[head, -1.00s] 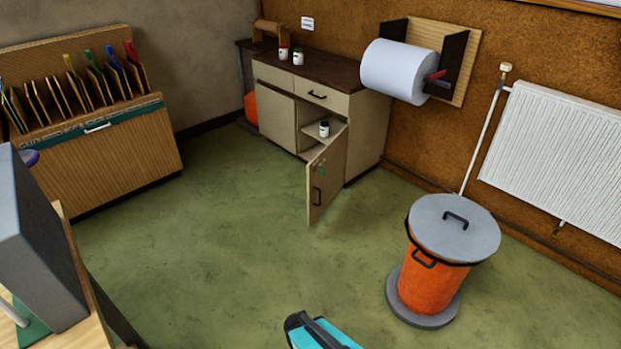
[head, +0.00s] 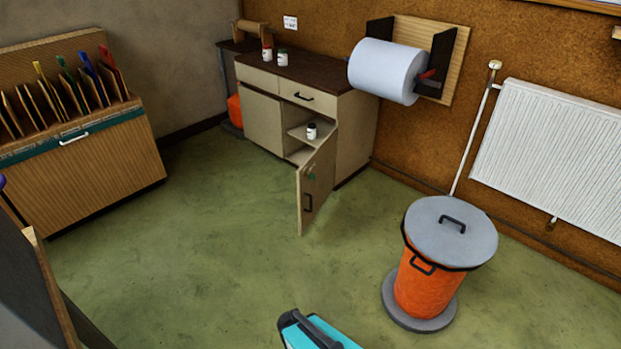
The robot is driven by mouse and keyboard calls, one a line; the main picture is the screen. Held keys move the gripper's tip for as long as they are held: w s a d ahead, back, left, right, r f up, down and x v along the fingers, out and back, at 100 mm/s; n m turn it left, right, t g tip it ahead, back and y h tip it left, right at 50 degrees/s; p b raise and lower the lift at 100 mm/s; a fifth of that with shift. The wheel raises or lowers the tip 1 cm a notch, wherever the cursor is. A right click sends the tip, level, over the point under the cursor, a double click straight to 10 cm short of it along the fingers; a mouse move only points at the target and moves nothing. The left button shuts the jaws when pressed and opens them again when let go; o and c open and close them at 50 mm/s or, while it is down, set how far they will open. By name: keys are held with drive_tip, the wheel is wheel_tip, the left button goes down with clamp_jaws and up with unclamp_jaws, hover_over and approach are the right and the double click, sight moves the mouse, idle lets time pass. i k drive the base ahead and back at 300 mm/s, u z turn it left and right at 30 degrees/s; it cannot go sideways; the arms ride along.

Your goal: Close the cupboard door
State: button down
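The cupboard (head: 357,130) stands against the back wall with a dark worktop. Its right-hand door (head: 318,188) is swung wide open into the room, with a dark handle (head: 308,203) low on its face. The left-hand door (head: 262,120) and the drawer (head: 303,96) look shut. A teal and dark part at the bottom edge seems to be mine; my gripper's fingers do not show.
A lidded orange bin (head: 428,285) stands on a grey round base at right. A paper roll (head: 385,71) and a radiator (head: 553,150) hang on the wall. A wooden rack (head: 90,175) stands at left. The green floor (head: 200,260) before the cupboard is clear.

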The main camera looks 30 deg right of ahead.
sight(312, 194)
drive_tip(key=i, duration=1.45)
drive_tip(key=u, duration=0.05)
